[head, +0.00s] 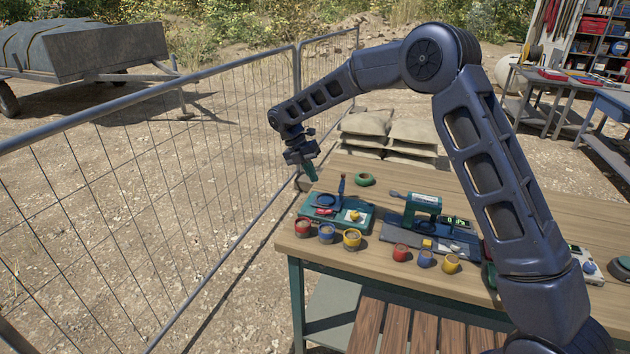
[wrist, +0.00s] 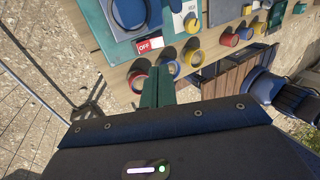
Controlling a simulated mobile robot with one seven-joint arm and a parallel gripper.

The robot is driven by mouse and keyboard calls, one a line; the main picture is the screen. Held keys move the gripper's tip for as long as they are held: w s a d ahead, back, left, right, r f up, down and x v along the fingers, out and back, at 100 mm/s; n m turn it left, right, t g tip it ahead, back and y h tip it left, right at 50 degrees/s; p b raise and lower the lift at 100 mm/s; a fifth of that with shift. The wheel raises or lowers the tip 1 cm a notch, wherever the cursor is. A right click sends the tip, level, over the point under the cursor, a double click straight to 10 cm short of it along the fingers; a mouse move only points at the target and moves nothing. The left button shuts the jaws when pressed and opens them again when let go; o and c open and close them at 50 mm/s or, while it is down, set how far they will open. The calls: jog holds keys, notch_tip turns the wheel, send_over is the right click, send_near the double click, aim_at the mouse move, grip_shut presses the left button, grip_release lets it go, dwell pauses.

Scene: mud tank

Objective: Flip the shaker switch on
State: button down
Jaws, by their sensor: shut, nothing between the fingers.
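My gripper (head: 313,178) is shut and empty, above and to the left of the shaker. Its green fingertips (wrist: 159,72) are apart from the switch in the head view.
Red, blue and yellow cups (head: 326,233) stand along the bench's front edge before the shaker. A second green device (head: 423,203) with a display is to the right. A green ring (head: 364,179) lies behind. A wire fence (head: 200,160) runs along the left.

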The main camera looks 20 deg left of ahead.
aim_at(330, 211)
jog(key=x, duration=1.2)
